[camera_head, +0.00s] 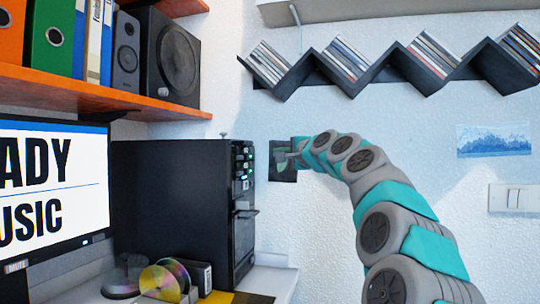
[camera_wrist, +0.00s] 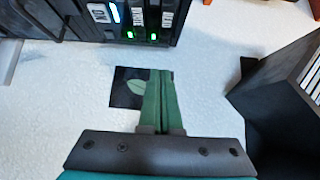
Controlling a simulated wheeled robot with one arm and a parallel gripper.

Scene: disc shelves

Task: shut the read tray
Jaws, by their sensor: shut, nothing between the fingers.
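A black disc tower (camera_head: 180,205) stands on the desk, its front facing right. A thin tray (camera_head: 246,213) sticks out of the front partway up; its label cannot be read, so I cannot tell whether it is the read tray.
A dark square picture (camera_head: 283,172) is on the wall behind my gripper. A zigzag disc shelf (camera_head: 375,75) hangs above. Discs (camera_head: 165,278) and a small black box (camera_head: 200,277) are on the desk by the tower. A monitor (camera_head: 50,190) is at left.

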